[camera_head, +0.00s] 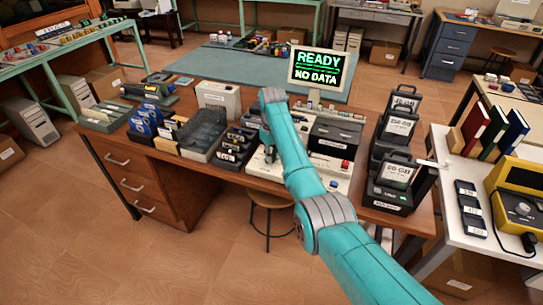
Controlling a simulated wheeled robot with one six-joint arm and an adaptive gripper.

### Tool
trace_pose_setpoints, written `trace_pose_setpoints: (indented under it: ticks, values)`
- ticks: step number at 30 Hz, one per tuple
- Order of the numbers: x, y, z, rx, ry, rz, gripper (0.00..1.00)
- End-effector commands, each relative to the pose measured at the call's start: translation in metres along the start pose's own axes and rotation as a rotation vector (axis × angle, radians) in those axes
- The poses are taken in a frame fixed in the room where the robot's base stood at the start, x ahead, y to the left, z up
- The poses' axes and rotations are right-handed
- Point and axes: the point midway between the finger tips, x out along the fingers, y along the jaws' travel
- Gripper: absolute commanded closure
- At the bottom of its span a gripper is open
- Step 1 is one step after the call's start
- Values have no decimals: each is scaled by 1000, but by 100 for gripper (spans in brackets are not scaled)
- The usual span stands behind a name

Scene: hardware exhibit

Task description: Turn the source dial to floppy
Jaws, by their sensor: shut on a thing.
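A cream control panel (258,166) lies on the wooden desk, partly behind my teal arm. The source dial is too small and too covered to make out. My gripper (269,154) points down onto the panel's left part, just left of my forearm. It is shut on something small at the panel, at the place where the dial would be.
A dark box (335,137) and upright black drive units (397,130) stand right. A stool (268,201) is under the desk front. The floor at lower left is clear.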

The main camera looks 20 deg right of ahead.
Motion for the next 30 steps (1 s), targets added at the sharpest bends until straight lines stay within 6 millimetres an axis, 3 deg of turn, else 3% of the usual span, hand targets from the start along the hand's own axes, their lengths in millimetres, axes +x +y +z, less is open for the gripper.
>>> trace_pose_setpoints:
  ticks: [18, 19, 21, 30]
  values:
    - [0, 1, 0, -45, 1, 0, 100]
    - [0, 1, 0, -45, 1, 0, 77]
    - [0, 1, 0, -44, 1, 0, 60]
    - [-1, 1, 0, -44, 1, 0, 59]
